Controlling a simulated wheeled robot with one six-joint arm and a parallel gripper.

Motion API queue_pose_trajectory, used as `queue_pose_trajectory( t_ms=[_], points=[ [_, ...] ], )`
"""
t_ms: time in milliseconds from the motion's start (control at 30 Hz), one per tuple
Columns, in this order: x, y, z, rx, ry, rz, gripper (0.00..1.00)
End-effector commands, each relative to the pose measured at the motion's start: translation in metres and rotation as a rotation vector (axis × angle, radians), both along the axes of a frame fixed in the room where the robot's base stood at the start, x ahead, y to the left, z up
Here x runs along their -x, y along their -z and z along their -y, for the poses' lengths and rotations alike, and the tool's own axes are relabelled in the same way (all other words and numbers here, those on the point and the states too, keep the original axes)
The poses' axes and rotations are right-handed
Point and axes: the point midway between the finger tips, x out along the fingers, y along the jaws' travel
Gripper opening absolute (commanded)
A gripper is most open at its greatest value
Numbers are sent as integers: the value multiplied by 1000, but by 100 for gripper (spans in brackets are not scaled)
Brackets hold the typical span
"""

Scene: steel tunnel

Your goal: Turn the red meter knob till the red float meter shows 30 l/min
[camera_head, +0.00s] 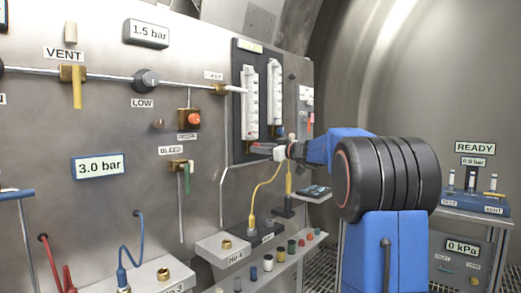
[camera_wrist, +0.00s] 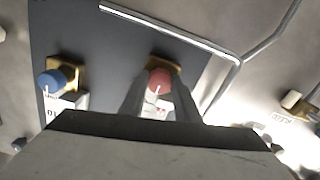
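The red meter knob (camera_wrist: 158,80) is on a brass fitting on the dark panel in the wrist view. The fingers of my gripper (camera_wrist: 159,92) lie on both sides of it, with no clear gap seen. In the head view my gripper (camera_head: 277,152) is at the foot of the left float meter (camera_head: 250,103), with a bit of red (camera_head: 262,146) at its tip. This meter is a white scaled tube; its float and reading are too small to tell.
A second float meter (camera_head: 275,93) stands to the right; a blue knob (camera_wrist: 50,82) is beside the red one in the wrist view. A bent pipe (camera_wrist: 238,75) runs close by. A yellow hose (camera_head: 267,190) hangs below my gripper. A shelf (camera_head: 270,270) with fittings lies lower down.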

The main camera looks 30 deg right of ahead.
Motion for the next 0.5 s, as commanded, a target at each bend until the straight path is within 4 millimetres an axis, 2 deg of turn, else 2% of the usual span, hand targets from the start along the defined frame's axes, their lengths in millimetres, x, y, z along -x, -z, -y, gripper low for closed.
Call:
queue_pose_trajectory(
  t_ms=[267,500],
  points=[
    [0,0,0,-35,0,-13,7],
    [0,0,0,-163,0,-59,7]
  ],
)
